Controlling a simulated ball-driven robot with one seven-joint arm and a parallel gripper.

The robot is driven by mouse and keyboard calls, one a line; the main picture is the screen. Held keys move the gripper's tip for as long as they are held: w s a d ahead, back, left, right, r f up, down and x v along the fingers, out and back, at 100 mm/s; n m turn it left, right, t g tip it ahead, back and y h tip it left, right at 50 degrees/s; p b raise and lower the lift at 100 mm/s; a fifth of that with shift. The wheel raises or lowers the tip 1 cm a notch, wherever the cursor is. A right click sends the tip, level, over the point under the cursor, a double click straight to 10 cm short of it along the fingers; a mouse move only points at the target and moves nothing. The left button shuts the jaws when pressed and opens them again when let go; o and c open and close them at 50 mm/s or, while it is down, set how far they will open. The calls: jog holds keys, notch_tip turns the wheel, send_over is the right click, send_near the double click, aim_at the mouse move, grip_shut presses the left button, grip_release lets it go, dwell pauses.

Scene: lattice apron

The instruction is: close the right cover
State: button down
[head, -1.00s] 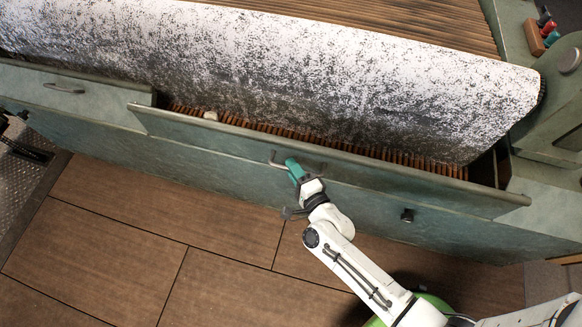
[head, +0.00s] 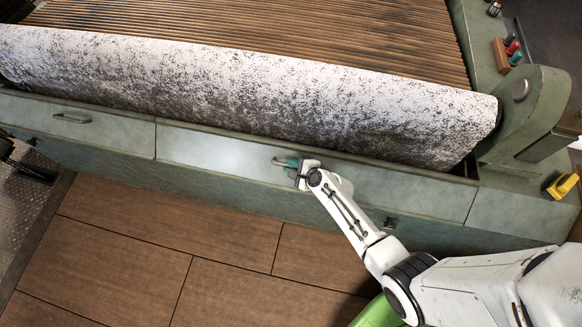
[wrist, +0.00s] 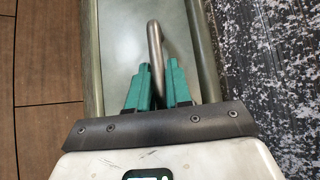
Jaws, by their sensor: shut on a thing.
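The right cover (head: 220,150) is a long pale green panel below the speckled roller. In the head view its top edge lies about in line with the left cover (head: 105,128), and it looks upright. Its bar handle (head: 279,161) is near the panel's middle. My gripper (head: 290,163) is at this handle. In the wrist view the handle (wrist: 154,40) runs between the teal fingers of my gripper (wrist: 158,70), which are shut on it. The handle's lower end is hidden between the fingers.
The speckled roller (head: 240,85) lies just behind the covers, with wooden slats (head: 300,32) beyond. A green end bracket (head: 525,110) and a yellow item (head: 562,185) are at the right. A black knob (head: 390,223) sits below the cover. The tiled floor (head: 220,235) in front is clear.

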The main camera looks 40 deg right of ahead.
jog(key=shift+w+d, duration=0.15)
jog(key=shift+w, duration=0.05)
jog(key=shift+f, duration=0.1)
dwell(0.4)
jog(key=c, duration=1.2)
grip_release()
jog(key=shift+d, duration=0.1)
jog(key=shift+o, duration=0.2)
jog(key=shift+s, duration=0.1)
jog(key=p+v, duration=0.2)
jog(key=v, duration=0.8)
jog(key=shift+s, duration=0.25)
